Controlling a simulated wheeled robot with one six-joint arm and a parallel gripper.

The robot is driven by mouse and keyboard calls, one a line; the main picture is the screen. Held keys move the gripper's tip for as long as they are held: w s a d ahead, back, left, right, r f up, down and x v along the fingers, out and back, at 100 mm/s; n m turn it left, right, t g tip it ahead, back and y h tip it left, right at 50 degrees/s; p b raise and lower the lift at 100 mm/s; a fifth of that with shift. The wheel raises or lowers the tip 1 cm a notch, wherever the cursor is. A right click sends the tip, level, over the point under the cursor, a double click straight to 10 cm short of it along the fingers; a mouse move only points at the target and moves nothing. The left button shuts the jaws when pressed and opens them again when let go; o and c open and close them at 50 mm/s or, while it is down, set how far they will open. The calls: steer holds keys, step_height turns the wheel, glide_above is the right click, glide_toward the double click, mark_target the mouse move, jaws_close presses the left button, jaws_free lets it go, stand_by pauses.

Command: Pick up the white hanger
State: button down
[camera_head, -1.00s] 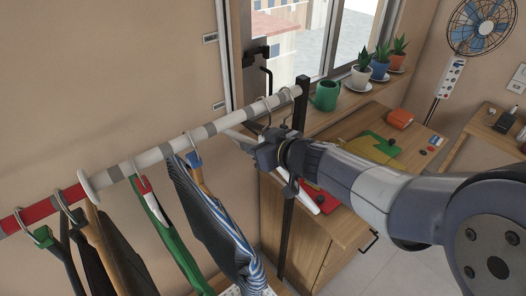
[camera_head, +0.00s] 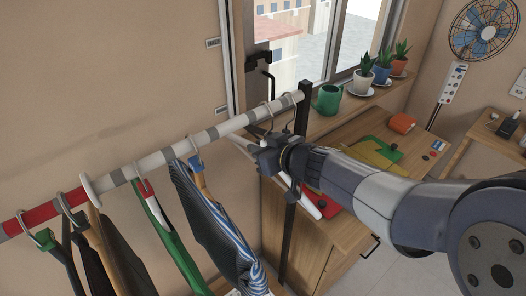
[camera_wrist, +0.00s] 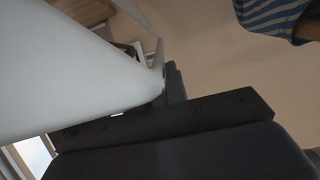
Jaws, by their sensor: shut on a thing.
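The white hanger (camera_head: 309,206) is near the right end of the clothes rail, with its arms showing on both sides of my gripper. A thin metal hook rises from that spot to the rail; I cannot tell whether it still bears on it. My gripper (camera_head: 268,160) is shut on the hanger at its neck, just below the rail, and hides its middle. In the wrist view a large white surface, apparently the hanger (camera_wrist: 60,75), fills the left beside a dark finger.
The striped rail (camera_head: 225,130) carries a blue striped garment (camera_head: 215,215), a green hanger (camera_head: 172,232) and dark garments to the left. A black post (camera_head: 290,235) stands close to my gripper. A wooden cabinet (camera_head: 330,245) and a sill with a green watering can (camera_head: 328,99) lie behind.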

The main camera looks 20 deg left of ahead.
steer(key=shift+r, duration=0.15)
step_height(320, 180, up, 4)
steer(key=shift+f+p, duration=0.25)
steer(key=shift+p, duration=0.95)
glide_above(314, 207)
steer(key=shift+w+a+f, duration=0.1)
steer(key=shift+w+a, duration=0.1)
steer(key=shift+a, duration=0.15)
steer(key=shift+s+d, duration=0.2)
steer(key=shift+d, duration=0.05)
